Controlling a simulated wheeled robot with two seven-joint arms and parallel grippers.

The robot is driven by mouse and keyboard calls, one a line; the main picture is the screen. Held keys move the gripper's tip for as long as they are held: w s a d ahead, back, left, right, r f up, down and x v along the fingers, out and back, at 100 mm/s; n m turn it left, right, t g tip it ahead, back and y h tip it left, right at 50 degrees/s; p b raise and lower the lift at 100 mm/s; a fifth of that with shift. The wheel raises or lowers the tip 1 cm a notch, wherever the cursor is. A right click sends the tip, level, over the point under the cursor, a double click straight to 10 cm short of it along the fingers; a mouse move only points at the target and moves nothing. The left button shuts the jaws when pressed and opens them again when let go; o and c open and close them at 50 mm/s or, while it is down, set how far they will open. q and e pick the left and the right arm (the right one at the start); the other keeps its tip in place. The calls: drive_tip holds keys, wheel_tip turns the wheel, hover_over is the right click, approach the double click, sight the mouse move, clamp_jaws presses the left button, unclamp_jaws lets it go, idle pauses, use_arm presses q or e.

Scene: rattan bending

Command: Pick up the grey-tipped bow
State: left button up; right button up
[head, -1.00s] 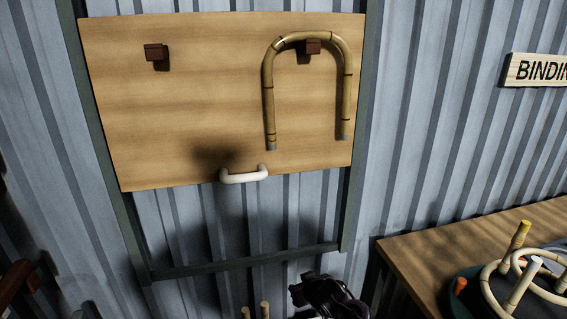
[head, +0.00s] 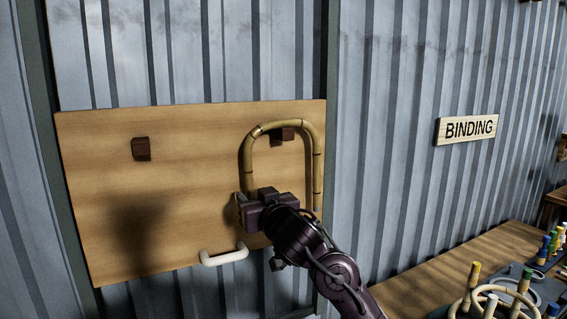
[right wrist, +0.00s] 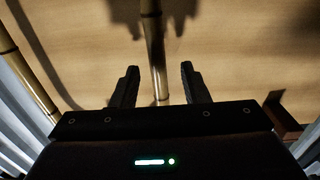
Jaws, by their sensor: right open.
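The bow (head: 318,150) is an upside-down U of bent rattan with dark joint bands. It hangs over the right dark peg (head: 284,134) on the wooden board. A grey tip shows at its right leg's lower end; the left leg's lower end is hidden behind my right gripper. My right gripper (head: 246,203) is at the left leg, in front of the board. In the right wrist view my right gripper (right wrist: 159,68) is open, with one bow leg (right wrist: 155,45) passing between its fingers. The other leg (right wrist: 20,70) shows at the left. My left gripper is out of view.
The board (head: 95,200) has an empty dark peg (head: 141,149) at left and a white handle (head: 223,256) at its lower edge. A bench (head: 415,285) at lower right holds rattan pieces with coloured tips. A BINDING sign (head: 467,129) hangs on the corrugated wall.

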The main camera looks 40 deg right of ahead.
sight(252, 192)
drive_tip(key=x, duration=0.1)
drive_tip(key=p+x, duration=0.1)
drive_tip(key=x, duration=0.1)
drive_tip(key=shift+w+d+r, duration=0.2)
drive_tip(key=shift+w+d, duration=0.05)
drive_tip(key=shift+d, duration=0.05)
drive_tip(key=shift+w+f, duration=0.1)
drive_tip(key=shift+w, duration=0.15)
clamp_jaws()
